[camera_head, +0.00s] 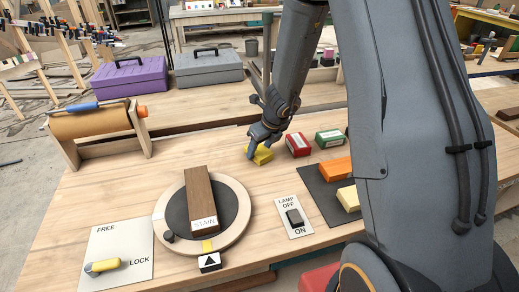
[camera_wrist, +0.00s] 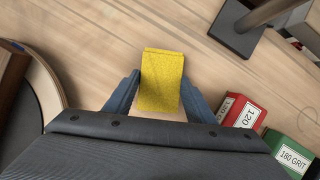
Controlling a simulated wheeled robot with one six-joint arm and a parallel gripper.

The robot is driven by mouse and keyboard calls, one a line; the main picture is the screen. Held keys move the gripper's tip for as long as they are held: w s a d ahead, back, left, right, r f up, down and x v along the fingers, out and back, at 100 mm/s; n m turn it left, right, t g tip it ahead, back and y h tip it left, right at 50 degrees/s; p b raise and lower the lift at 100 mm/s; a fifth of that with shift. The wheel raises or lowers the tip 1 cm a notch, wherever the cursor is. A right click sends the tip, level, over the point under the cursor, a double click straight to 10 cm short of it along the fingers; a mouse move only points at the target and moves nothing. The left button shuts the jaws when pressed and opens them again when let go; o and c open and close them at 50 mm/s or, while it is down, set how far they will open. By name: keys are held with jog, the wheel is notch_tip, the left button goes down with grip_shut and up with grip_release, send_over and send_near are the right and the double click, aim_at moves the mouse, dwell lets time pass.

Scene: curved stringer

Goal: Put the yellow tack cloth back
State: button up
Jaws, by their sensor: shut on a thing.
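The yellow tack cloth (camera_head: 262,155) is a small yellow block at the middle of the wooden bench. My gripper (camera_head: 258,146) points down over it and is shut on it. In the wrist view the yellow cloth (camera_wrist: 161,80) sits between the two blue-grey fingers of my gripper (camera_wrist: 160,92), with the bench wood around it. Whether the cloth touches the bench or is just above it I cannot tell.
A red box (camera_head: 298,144) and a green box (camera_head: 329,138) stand right of the cloth. A dark mat (camera_head: 316,186) holds an orange block (camera_head: 337,168) and a pale yellow block (camera_head: 348,198). A round turntable (camera_head: 246,207) bears a wooden piece marked STAIN (camera_head: 200,195). A lamp switch panel (camera_head: 293,217) lies between.

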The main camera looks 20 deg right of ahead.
jog(key=o, duration=0.6)
jog(key=shift+f, duration=0.15)
jog(key=o, duration=0.4)
jog(key=p+v, duration=0.5)
jog(key=v, duration=0.6)
jog(key=s+r+n+g, duration=0.1)
jog(key=s+r+n, duration=0.1)
jog(key=s+n, duration=0.5)
jog(key=s+a+r+n+h, duration=0.1)
jog(key=s+r+n, duration=0.2)
jog(key=n, duration=1.1)
jog(key=s+a+r+n+g, duration=0.1)
jog(key=s+r+n, duration=0.1)
jog(key=s+n, duration=0.8)
jog(key=shift+s+r+n+g+h, duration=0.2)
jog(key=shift+s+n+g+h, duration=0.1)
jog(key=shift+h, duration=0.1)
